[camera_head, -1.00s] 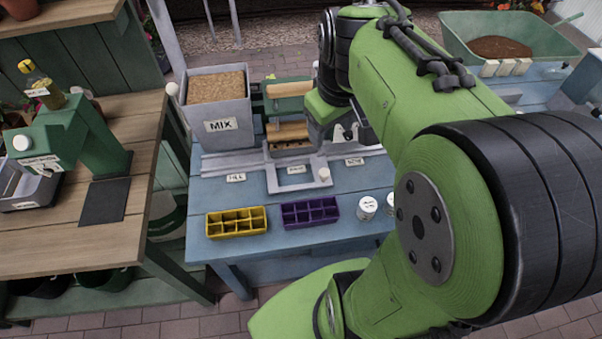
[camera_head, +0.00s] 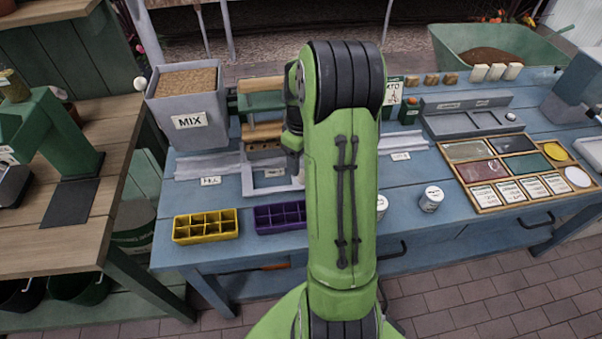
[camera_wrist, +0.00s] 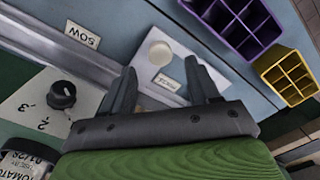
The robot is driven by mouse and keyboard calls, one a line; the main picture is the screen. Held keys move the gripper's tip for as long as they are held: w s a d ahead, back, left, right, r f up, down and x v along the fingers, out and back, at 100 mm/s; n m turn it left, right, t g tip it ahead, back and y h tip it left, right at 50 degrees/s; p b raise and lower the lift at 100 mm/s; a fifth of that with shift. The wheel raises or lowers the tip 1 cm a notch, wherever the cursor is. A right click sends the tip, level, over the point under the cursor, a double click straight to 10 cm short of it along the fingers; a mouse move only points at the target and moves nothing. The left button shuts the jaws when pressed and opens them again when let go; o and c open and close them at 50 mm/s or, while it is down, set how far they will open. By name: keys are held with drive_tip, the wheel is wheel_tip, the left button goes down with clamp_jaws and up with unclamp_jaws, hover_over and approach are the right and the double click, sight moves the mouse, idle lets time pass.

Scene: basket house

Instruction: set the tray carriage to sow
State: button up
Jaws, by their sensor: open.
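The tray carriage (camera_head: 248,178) is a pale grey open frame on a long rail. It sits at the middle station, between the FILL label (camera_head: 210,181) and the SOW label (camera_head: 401,156). Its right part is hidden behind my arm in the head view. The fingers are open and hold nothing. The SOW label (camera_wrist: 82,36) lies to the left in the wrist view. My gripper is hidden in the head view.
A yellow tray (camera_head: 206,236) and a purple tray (camera_head: 268,228) lie at the table's front. The MIX bin (camera_head: 190,105) stands behind the rail's left end. A labelled jar (camera_head: 431,200) stands at right.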

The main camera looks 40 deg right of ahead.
sight(302, 173)
wheel_tip(302, 173, down, 5)
drive_tip(key=shift+r+b, duration=0.15)
drive_tip(key=shift+b, duration=0.25)
clamp_jaws()
